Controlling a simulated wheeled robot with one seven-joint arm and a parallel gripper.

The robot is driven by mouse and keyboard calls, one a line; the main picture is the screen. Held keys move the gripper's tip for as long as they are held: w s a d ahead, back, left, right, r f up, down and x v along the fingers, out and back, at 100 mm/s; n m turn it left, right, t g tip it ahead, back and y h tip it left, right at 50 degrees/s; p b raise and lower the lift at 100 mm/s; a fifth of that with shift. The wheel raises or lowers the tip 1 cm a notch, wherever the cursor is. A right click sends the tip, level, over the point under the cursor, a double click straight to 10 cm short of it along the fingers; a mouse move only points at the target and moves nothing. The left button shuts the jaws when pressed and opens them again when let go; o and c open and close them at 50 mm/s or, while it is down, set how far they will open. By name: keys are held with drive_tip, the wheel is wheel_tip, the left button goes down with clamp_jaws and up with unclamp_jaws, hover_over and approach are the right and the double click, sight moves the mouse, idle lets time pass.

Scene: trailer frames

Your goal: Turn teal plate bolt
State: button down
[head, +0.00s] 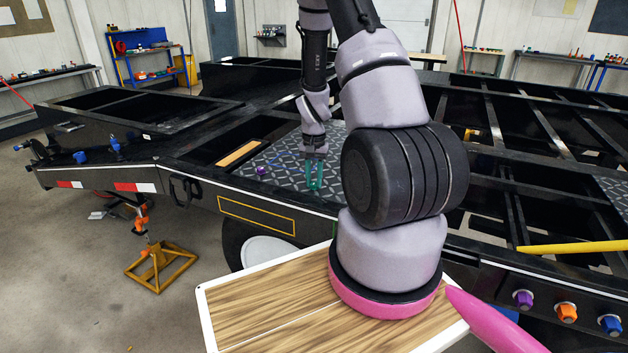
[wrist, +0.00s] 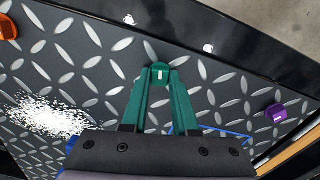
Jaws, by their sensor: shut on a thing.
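The teal plate bolt (wrist: 160,72) stands on the black diamond-pattern plate (wrist: 105,65), near the dark frame edge in the wrist view. It has a white mark on its face. My gripper (wrist: 161,79) has green fingers that converge on the bolt and are shut on it. In the head view my gripper (head: 314,186) points down at the plate (head: 285,163), and I cannot make out the bolt there. A purple bolt (wrist: 276,114) stands apart on the plate to the right; it also shows in the head view (head: 261,171).
An orange bolt (wrist: 8,27) is at the wrist view's upper left. A white speckled patch (wrist: 48,115) lies on the plate. Purple (head: 523,299), orange (head: 566,312) and blue (head: 610,324) knobs line the trailer's side rail. A yellow bar (head: 575,247) is at right.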

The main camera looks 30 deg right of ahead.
sight(314, 183)
drive_tip(key=m, duration=0.4)
drive_tip(key=shift+m, duration=0.3)
idle(0.3)
drive_tip(key=c, duration=0.7)
unclamp_jaws()
drive_tip(key=shift+r, duration=0.1)
wheel_tip(314, 183, up, 11)
drive_tip(key=shift+f, duration=0.2)
